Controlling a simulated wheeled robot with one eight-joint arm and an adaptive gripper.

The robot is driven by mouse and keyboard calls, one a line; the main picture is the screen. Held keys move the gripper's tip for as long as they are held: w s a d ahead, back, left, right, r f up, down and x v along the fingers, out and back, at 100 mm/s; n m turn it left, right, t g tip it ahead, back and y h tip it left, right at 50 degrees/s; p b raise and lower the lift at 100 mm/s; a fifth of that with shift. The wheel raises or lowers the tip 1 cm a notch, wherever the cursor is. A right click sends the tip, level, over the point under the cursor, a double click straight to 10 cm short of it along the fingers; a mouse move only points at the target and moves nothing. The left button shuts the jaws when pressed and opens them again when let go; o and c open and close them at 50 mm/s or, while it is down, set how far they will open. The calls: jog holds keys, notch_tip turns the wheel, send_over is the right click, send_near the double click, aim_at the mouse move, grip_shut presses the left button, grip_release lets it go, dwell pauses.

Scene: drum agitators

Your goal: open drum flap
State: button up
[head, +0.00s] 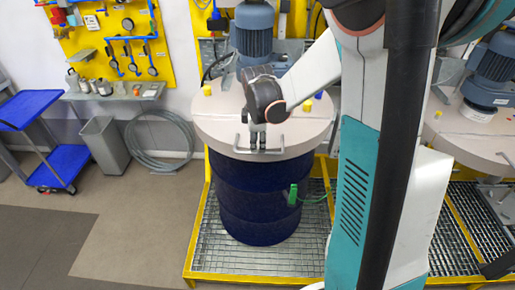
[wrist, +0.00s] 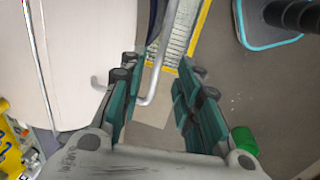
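The dark blue drum (head: 255,195) stands upright under a round beige lid (head: 215,122), which looks closed. A metal bar handle (head: 272,151) sits at the lid's front edge, on the flap side. My gripper (head: 257,146) points down at this handle, and the arm hides part of the lid behind it. In the wrist view, my gripper (wrist: 158,78) has its two fingers spread apart. The handle (wrist: 155,75) passes between them, nearer the left finger. I cannot tell whether it touches that finger. The flap's outline is not clear.
A grey-blue motor (head: 252,32) stands on the lid, with yellow caps (head: 307,105) nearby. A green clamp (head: 293,194) with a cable is on the drum. The drum stands on a yellow-edged grating (head: 215,255). Another agitator (head: 490,75) is at right.

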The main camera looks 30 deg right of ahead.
aim_at(259, 153)
jog(key=shift+w+d+f, duration=0.15)
jog(key=shift+w+f, duration=0.05)
jog(key=shift+f, duration=0.95)
jog(key=shift+w+d+f, duration=0.1)
jog(key=shift+w+f, duration=0.05)
jog(key=shift+f, duration=0.95)
grip_shut()
